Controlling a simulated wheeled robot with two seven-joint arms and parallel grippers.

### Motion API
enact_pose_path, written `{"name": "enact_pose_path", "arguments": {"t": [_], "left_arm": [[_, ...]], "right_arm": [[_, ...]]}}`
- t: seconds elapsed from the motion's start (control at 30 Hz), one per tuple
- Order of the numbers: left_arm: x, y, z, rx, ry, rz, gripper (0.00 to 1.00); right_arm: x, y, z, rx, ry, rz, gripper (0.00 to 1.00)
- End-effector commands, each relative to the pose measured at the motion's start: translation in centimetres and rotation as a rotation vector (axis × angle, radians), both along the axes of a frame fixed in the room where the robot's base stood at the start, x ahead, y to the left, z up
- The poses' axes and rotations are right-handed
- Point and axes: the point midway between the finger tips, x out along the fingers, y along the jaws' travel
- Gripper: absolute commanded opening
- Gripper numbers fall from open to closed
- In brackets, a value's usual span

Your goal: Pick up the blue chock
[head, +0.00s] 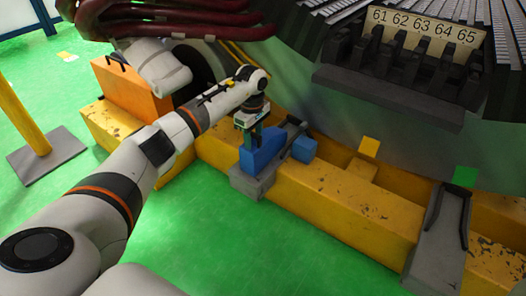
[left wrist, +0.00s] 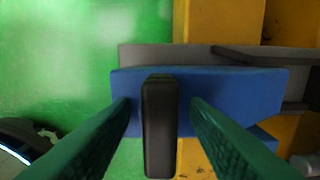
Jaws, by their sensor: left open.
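The blue chock (head: 262,153) sits on a grey support plate (head: 254,183) that lies across the yellow beam. In the left wrist view the chock (left wrist: 235,88) stretches across the middle, with a dark upright handle (left wrist: 160,128) on it. My left gripper (head: 249,130) is above the chock, pointing down. In the left wrist view its two green fingers (left wrist: 162,104) are open, one on each side of the handle, with gaps between. My right gripper is in neither view.
A second blue block (head: 304,149) is just right of the chock. The yellow beam (head: 345,197) runs along the large grey stator (head: 340,110). An orange block (head: 130,90) stands at left. Another grey plate (head: 440,240) is at right. Green floor is clear in front.

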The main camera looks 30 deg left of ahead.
Motion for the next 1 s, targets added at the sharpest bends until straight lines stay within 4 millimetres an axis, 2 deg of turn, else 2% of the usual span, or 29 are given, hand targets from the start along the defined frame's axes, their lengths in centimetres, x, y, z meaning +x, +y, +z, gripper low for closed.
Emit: {"name": "enact_pose_path", "arguments": {"t": [0.17, 0.4, 0.43, 0.77, 0.9, 1.0], "left_arm": [[0.0, 0.0, 0.1, 0.0, 0.0, 0.0, 0.42], [0.0, 0.0, 0.1, 0.0, 0.0, -0.001, 0.03], [0.0, 0.0, 0.1, 0.0, 0.0, -0.001, 0.0], [0.1, 0.0, 0.4, 0.0, -0.004, -0.001, 0.0], [0.1, 0.0, 1.4, 0.001, -0.004, -0.001, 0.0], [0.1, 0.0, 2.7, 0.001, -0.006, -0.002, 0.0]], "right_arm": [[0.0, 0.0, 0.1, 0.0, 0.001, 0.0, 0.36], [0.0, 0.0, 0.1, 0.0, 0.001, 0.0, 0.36], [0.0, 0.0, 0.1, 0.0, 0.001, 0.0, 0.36], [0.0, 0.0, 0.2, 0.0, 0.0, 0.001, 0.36], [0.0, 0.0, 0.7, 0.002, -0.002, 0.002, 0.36], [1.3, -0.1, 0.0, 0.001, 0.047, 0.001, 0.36]]}}
